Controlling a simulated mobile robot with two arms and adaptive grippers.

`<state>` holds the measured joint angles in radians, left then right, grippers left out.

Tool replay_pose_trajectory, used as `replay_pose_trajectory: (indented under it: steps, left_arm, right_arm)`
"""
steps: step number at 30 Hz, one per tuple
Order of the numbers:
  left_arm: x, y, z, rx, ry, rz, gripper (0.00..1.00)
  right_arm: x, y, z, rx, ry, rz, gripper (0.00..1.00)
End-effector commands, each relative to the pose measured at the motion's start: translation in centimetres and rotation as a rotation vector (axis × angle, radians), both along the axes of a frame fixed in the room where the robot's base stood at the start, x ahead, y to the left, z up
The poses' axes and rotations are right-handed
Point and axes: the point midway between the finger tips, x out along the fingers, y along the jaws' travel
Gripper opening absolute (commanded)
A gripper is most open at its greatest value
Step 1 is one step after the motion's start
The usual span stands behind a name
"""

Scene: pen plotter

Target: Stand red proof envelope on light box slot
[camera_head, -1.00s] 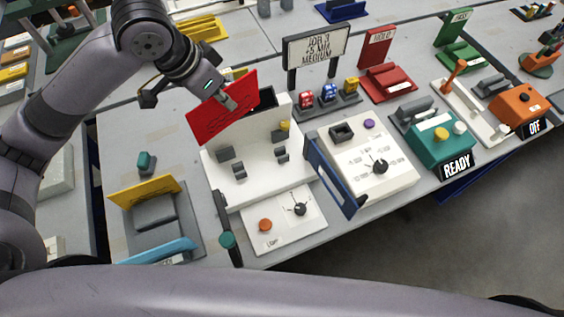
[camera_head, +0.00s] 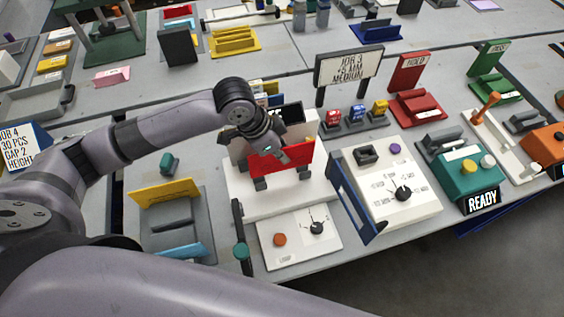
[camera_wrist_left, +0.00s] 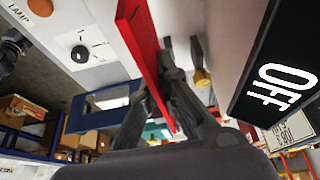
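The red proof envelope (camera_head: 299,157) stands roughly upright in front of the white back panel of the light box (camera_head: 240,204). Its lower edge is close to the grey slot brackets (camera_head: 260,184); I cannot tell whether it sits in them. My left gripper (camera_head: 283,156) is shut on the envelope near its upper edge. In the left wrist view the envelope (camera_wrist_left: 140,38) runs between the fingers (camera_wrist_left: 165,100). The gripper and arm hide part of the envelope and panel. My right gripper is not in view.
A lamp panel with an orange button (camera_head: 279,239) and dial lies in front of the light box. A dial box (camera_head: 415,205) with a blue side plate is at its right. A yellow-backed grey holder (camera_head: 165,190) is at its left.

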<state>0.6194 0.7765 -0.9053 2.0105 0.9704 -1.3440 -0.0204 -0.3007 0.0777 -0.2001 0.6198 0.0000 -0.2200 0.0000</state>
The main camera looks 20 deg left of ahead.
Motion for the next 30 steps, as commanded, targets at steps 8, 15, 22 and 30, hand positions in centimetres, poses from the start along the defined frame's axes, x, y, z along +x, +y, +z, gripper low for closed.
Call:
replay_pose_trajectory:
  steps: [8,15,22,30]
  left_arm:
    - [-0.1,0.0,-3.2,-0.001,0.003,0.001,0.0]
    - [0.0,0.0,-4.9,-0.001,-0.001,-0.001,0.0]
    - [0.0,0.0,-4.9,-0.001,-0.001,-0.001,0.0]
    - [0.0,0.0,-5.1,0.0,-0.002,-0.001,0.17]
  right_arm:
    - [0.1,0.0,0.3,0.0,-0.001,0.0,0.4]
    - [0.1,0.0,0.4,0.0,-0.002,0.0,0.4]
    - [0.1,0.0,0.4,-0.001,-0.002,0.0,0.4]
    - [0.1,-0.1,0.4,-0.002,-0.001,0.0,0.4]
